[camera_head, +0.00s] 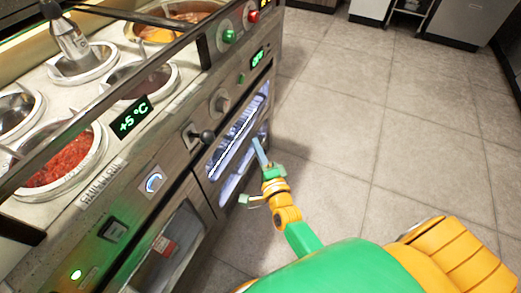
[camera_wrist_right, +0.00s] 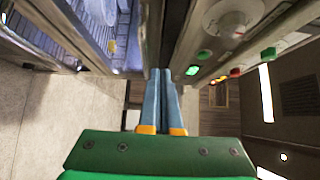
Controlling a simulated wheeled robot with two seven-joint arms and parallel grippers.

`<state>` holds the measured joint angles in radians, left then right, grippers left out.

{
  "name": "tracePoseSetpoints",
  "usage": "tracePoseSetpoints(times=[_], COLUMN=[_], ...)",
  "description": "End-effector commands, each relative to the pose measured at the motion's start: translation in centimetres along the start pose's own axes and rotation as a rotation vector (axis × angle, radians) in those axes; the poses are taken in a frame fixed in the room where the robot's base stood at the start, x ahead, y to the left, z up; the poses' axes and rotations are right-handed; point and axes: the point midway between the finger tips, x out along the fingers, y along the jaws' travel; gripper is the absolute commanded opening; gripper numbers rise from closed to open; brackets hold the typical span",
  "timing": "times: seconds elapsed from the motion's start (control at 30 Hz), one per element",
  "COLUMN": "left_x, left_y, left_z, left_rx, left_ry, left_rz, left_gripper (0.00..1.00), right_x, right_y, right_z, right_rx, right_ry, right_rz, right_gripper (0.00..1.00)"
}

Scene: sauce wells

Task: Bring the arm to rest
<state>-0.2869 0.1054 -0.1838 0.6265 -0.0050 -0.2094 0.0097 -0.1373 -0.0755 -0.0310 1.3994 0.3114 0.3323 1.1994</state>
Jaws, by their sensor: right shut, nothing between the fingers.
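My right arm comes in from the bottom of the head view. Its right gripper (camera_head: 258,148) has slim blue-grey fingers and stands in front of the lit glass front of the counter. In the right wrist view the two fingers (camera_wrist_right: 160,80) lie together, shut and empty. They point along the counter's front, with the lit compartment at upper left and the control panel at upper right. I cannot tell whether the fingertips touch the front. My left gripper is not in view.
The counter holds several sauce wells, one with red sauce (camera_head: 62,160). Its front carries knobs (camera_head: 220,101), a green "+5°C" display (camera_head: 134,117) and a lit window (camera_head: 238,135). Open tiled floor (camera_head: 390,110) lies to the right. Grey cabinets (camera_head: 468,22) stand at the back.

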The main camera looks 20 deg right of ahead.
Motion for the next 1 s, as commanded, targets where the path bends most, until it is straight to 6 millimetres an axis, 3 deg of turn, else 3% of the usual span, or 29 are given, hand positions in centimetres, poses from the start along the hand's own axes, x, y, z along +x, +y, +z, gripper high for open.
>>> tracePoseSetpoints(times=[0.1,0.33,0.37,0.47,0.5,0.6,0.7,0.83,1.0], left_x=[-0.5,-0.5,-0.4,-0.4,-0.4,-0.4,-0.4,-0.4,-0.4], left_y=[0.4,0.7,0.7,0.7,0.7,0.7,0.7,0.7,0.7], left_z=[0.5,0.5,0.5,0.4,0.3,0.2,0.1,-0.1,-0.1], left_rx=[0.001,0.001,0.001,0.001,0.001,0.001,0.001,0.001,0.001], left_ry=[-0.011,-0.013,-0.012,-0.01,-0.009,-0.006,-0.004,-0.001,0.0], left_rz=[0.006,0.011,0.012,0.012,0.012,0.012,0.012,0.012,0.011], left_gripper=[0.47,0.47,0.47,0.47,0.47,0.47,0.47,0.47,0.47], right_x=[-1.6,-2.4,-2.6,-5.1,-7.1,-13.2,-19.4,-26.7,-35.8], right_y=[-0.1,0.9,1.9,8.6,12.2,20.0,25.2,29.2,31.6], right_z=[0.0,0.2,0.4,1.4,1.7,1.4,0.1,-2.2,-5.9], right_rx=[-0.001,-0.031,-0.067,-0.315,-0.456,-0.784,-1.032,-1.266,-1.48], right_ry=[0.0,-0.01,-0.023,-0.13,-0.205,-0.427,-0.652,-0.933,-1.311], right_rz=[0.001,0.025,0.054,0.251,0.353,0.579,0.737,0.877,1.0], right_gripper=[0.0,0.0,0.0,0.0,0.0,0.0,0.0,0.0,0.0])
